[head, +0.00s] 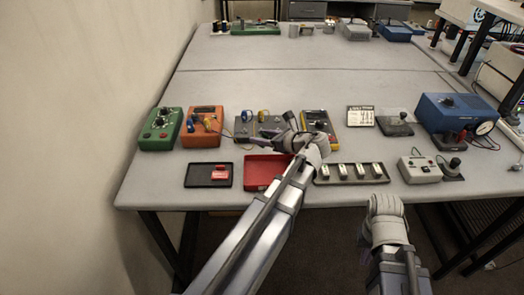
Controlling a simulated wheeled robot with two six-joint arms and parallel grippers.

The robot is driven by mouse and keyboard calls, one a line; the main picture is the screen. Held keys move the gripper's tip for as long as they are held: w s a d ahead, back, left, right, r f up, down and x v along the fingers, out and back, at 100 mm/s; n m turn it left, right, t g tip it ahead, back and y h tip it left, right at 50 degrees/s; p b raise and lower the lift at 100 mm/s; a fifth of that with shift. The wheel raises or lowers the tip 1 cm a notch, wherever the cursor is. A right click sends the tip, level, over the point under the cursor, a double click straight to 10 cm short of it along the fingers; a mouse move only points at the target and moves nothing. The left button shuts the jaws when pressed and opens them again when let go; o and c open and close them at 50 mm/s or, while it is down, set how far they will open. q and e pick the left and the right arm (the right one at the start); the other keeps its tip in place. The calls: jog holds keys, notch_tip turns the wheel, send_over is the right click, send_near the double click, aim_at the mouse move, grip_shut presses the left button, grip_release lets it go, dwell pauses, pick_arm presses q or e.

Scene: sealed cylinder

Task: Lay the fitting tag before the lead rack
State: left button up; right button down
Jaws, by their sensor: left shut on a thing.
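My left gripper (290,137) reaches over the table between a grey rack with coloured plugs and a yellow meter. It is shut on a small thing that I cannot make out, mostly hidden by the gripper. The grey rack (243,130), which looks like the lead rack, stands to its left, partly covered by the gripper. Several small pale tags or blocks stand in a dark strip holder (331,180) at the front edge. My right gripper (385,203) is low at the table's front edge, apart from everything; its fingers are unclear.
A black tray (194,182) with a red piece (220,173) and a red tray (258,184) lie at the front. The table's middle is clear.

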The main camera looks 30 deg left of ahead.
pick_arm(q)
notch_tip(320, 180, down, 4)
jog(key=b, duration=0.3)
jog(key=shift+r+b, duration=0.15)
jog(key=shift+b, duration=0.2)
jog(key=shift+f+b, duration=0.25)
jog(key=shift+b, duration=0.05)
jog(key=shift+s+f+b, duration=0.15)
jog(key=shift+f+b, duration=0.2)
jog(key=shift+d, duration=0.1)
